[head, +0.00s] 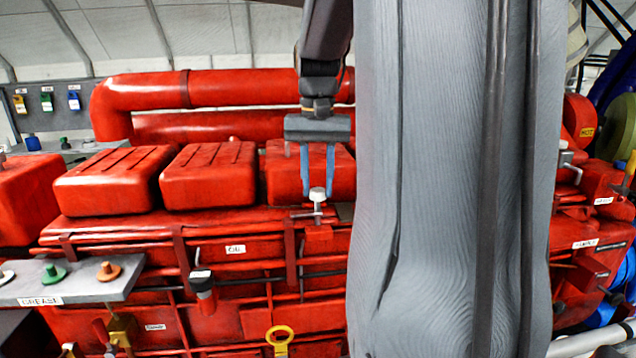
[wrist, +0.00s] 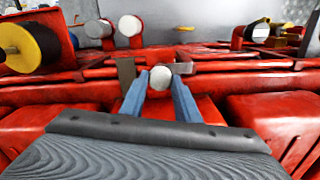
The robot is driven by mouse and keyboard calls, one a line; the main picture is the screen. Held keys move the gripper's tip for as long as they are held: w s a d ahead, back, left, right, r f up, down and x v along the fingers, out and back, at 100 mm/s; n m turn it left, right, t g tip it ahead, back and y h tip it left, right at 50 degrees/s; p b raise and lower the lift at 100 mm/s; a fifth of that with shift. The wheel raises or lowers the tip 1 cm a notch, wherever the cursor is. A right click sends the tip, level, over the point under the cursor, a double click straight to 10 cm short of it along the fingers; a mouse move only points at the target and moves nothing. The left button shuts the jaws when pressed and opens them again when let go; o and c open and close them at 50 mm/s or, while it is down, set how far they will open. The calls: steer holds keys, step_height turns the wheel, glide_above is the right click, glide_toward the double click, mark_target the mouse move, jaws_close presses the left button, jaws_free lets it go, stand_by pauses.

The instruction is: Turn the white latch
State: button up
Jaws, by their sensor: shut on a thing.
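The white latch (head: 317,194) has a round white knob on a grey metal stem, mounted at the front edge of the red engine. It also shows in the wrist view as a white round end (wrist: 161,77). My gripper (head: 317,190) points down at it, with its two blue fingers on either side of the white knob. In the wrist view the fingertips (wrist: 160,80) are close against the knob, and it is shut on the latch. Part of the latch's lower stem is hidden in the wrist view.
Red engine covers (head: 208,178) stand behind the latch. A grey shelf (head: 75,283) with coloured knobs is at the left. A yellow ring handle (head: 280,336) is below. My grey arm blocks the right centre. In the wrist view, other white knobs (wrist: 130,26) show at the upper left.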

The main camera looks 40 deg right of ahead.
steer(key=o, duration=1)
steer(key=shift+o, duration=0.2)
steer(key=shift+r, duration=0.1)
step_height(320, 180, up, 7)
steer(key=b, duration=0.2)
steer(key=shift+r+b, duration=0.15)
steer(key=shift+b, duration=0.2)
steer(key=shift+r, duration=0.2)
